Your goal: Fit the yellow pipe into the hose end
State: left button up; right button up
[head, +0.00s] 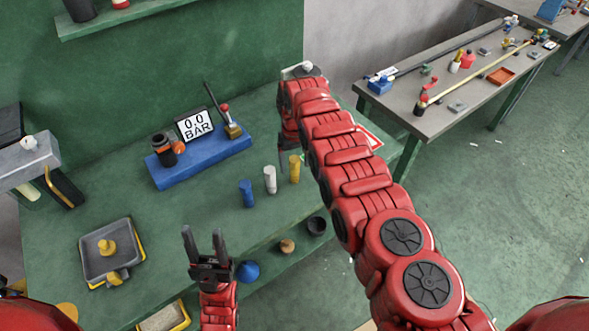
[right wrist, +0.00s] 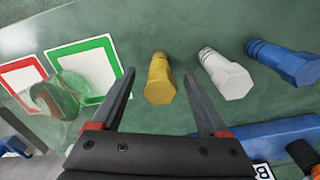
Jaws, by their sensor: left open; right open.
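The yellow pipe (head: 295,169) stands upright on the green bench, at the right end of a row with a white pipe (head: 270,179) and a blue pipe (head: 247,193). In the right wrist view the yellow pipe (right wrist: 160,84) shows beyond and between the open fingers of my right gripper (right wrist: 160,76), which is empty. In the head view that gripper is mostly hidden by its arm. A black fitting with an orange part (head: 166,148), possibly the hose end, sits on a blue base (head: 205,156). My left gripper (head: 203,236) is open and empty over the bench's front.
A display reading 0.0 BAR (head: 195,125) and a lever (head: 230,122) stand on the blue base. A grey tray (head: 88,262) is at left. Green-framed (right wrist: 92,45) and red-framed (right wrist: 22,66) squares lie beside the yellow pipe. A second table (head: 450,110) stands at right.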

jog(key=shift+c, duration=0.2)
grip_shut()
jog(key=shift+r, duration=0.2)
